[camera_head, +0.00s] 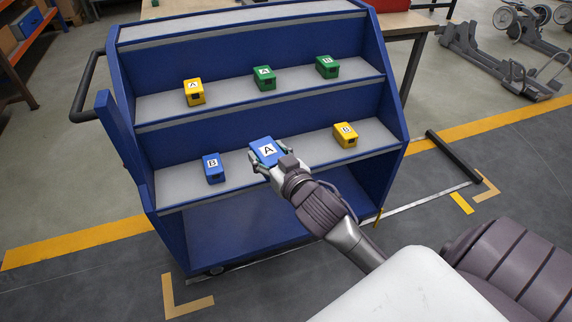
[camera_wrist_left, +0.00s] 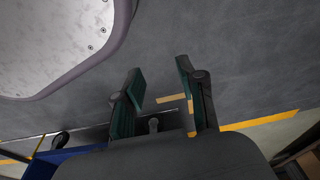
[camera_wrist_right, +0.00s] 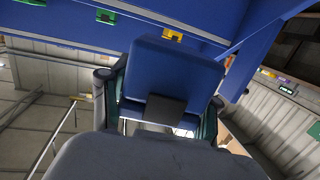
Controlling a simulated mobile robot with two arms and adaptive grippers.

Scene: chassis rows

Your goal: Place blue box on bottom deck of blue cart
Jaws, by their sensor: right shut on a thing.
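The blue cart (camera_head: 130,150) stands ahead in the head view with several decks. My right gripper (camera_head: 266,163) is shut on a blue box labelled A (camera_head: 268,150), in front of the lower grey shelf. The held box also fills the middle of the right wrist view (camera_wrist_right: 172,75). Another blue box, labelled B (camera_head: 213,168), sits on that shelf to the left. The bottom deck (camera_head: 250,228) is blue and its visible part is empty; my right arm hides some of its right side. My left gripper (camera_wrist_left: 165,95) is open and empty above the floor in the left wrist view.
A yellow box B (camera_head: 345,135) sits on the lower grey shelf at right. On the shelf above are a yellow box A (camera_head: 194,92) and two green boxes (camera_head: 264,78), (camera_head: 327,67). A black bar (camera_head: 454,158) lies on the floor right of the cart.

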